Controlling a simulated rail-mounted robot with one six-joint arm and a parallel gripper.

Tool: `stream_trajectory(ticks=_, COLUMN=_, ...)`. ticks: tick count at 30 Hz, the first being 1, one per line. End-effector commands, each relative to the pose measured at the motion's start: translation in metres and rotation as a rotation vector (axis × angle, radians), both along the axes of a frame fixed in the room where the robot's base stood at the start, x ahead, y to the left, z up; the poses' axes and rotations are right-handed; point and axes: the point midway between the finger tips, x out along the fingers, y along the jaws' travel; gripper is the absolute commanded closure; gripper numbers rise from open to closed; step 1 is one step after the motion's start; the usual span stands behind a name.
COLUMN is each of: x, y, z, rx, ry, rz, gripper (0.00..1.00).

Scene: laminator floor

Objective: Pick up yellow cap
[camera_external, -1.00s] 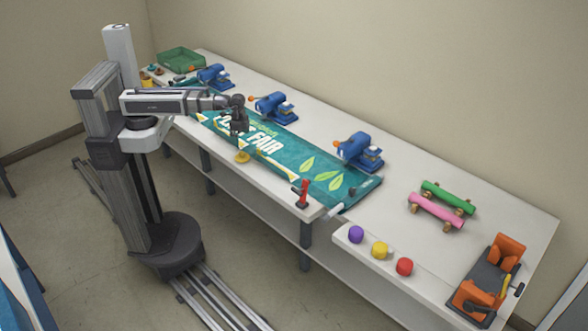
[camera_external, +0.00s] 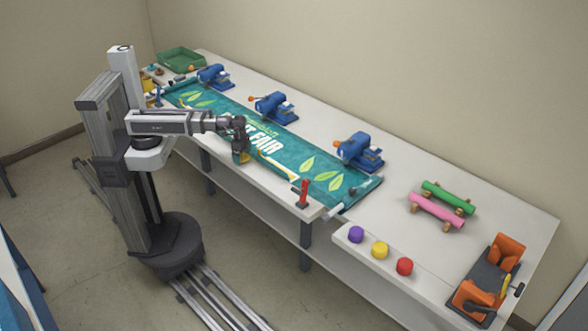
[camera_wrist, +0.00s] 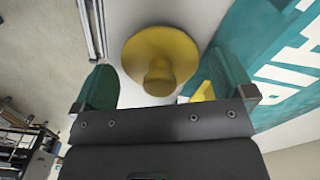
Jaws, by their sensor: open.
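My gripper (camera_external: 240,150) is over the front edge of the long table, beside the teal banner (camera_external: 315,168). In the wrist view its two teal fingers (camera_wrist: 165,82) are apart and empty. Between and beyond them is a yellow piece (camera_wrist: 158,50) with a wide round disc and a narrower knob facing the camera. In the external view my gripper mostly hides this piece. Another yellow round piece, like a cap (camera_external: 380,250), sits far to the right on the front ledge, between a purple one (camera_external: 356,234) and a red one (camera_external: 404,267).
Blue clamp-like devices (camera_external: 359,150) line the banner's back edge. A red upright tool (camera_external: 303,193) stands at the front edge. Green (camera_external: 449,195) and pink (camera_external: 436,211) rolls and an orange-grey fixture (camera_external: 488,283) are at the right. A green bin (camera_external: 181,60) is at the back left.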

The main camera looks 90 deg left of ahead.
Motion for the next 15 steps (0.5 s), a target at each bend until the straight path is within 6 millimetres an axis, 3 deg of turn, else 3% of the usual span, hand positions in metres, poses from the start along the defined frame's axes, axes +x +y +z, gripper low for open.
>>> stream_trajectory(ticks=2, x=0.0000, y=0.0000, z=0.0022, rx=0.000, ry=0.000, rz=0.000, gripper=0.00)
stream_trajectory(ticks=15, x=0.0000, y=0.0001, z=0.0022, rx=0.000, ry=0.000, rz=0.000, gripper=0.41)
